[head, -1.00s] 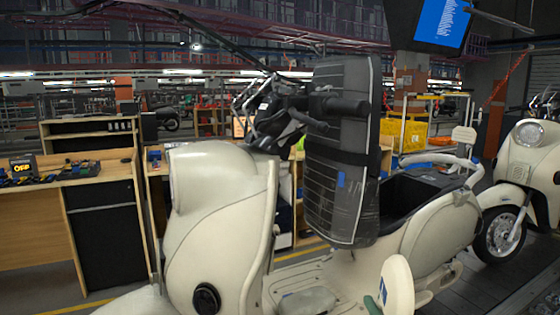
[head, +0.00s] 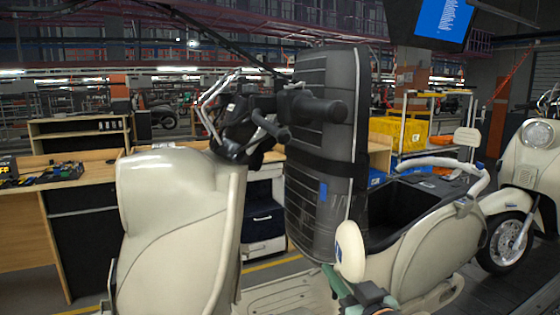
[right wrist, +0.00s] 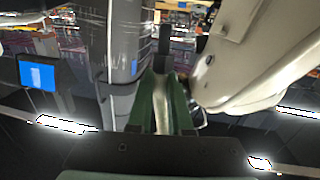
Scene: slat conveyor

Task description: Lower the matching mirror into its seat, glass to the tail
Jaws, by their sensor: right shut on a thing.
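A cream oval mirror (head: 350,250) stands upright in the head view, its rounded shell towards me and a small blue mark on its left edge. Its glass is not seen. My right gripper (head: 350,283) is just below it, green fingers shut on its stem. In the right wrist view the fingers (right wrist: 163,95) close around a pale stem (right wrist: 162,108). The handlebar (head: 262,112) of the cream scooter (head: 180,225) is up and left of the mirror, well apart from it. The mirror seat cannot be made out. My left gripper is out of view.
A dark wrapped upright bundle (head: 320,165) with a blue tag stands between the handlebar and the open seat bay (head: 395,205), close behind the mirror. Another cream scooter (head: 530,165) stands at the right. A workbench (head: 40,215) is at the left.

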